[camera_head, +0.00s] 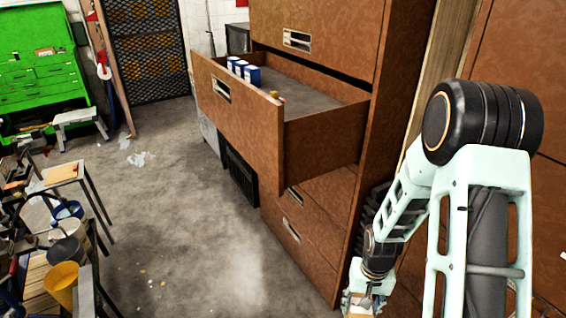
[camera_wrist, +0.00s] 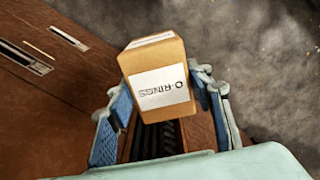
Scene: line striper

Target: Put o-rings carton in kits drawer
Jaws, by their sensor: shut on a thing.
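The o-rings carton (camera_wrist: 160,75) is an orange-tan box with a white label reading O-RINGS, seen upside down in the wrist view. My gripper (camera_wrist: 160,98) is shut on it, with blue finger pads at its two sides. In the head view my gripper (camera_head: 366,290) hangs low, in front of the brown cabinet's right part, and the carton is mostly cut off at the bottom edge. An open brown drawer (camera_head: 240,118) sticks out of the cabinet, higher and further left than my gripper. I cannot read a kits label on it.
Several blue-and-white containers (camera_head: 243,70) and a small yellowish item stand near the drawer's front, leaving its grey floor (camera_head: 315,98) largely bare. Closed drawers (camera_head: 315,215) lie below it. A cluttered bench with buckets (camera_head: 62,283) is at left.

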